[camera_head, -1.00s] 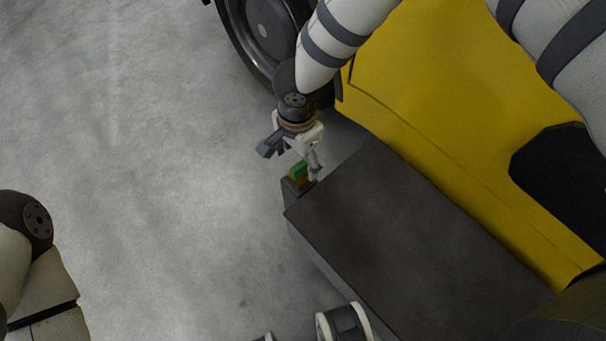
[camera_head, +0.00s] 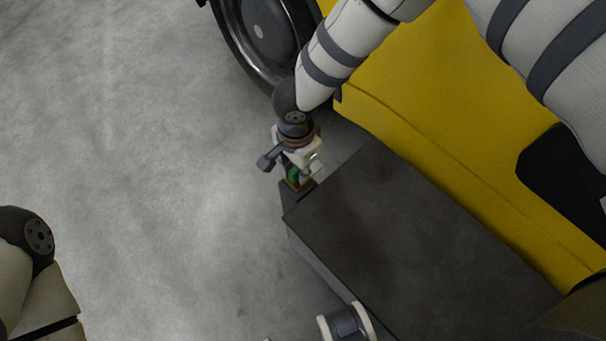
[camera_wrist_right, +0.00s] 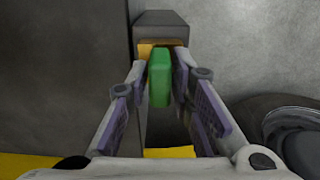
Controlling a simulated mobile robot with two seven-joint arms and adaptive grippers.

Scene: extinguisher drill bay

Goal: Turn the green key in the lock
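The green key (camera_wrist_right: 159,78) stands in the lock (camera_wrist_right: 162,24), a dark block with an orange-brown face around the key. In the head view the green key (camera_head: 293,176) is partly hidden by my right gripper (camera_head: 299,178). In the right wrist view my right gripper's fingers (camera_wrist_right: 160,75) straddle the key, one on each side and very close to it. I cannot tell whether both pads touch it.
A dark grey box (camera_head: 390,235) stands right beside the lock. A yellow body (camera_head: 430,100) with a black wheel (camera_head: 262,35) is behind it. Concrete floor (camera_head: 150,180) lies open to the left.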

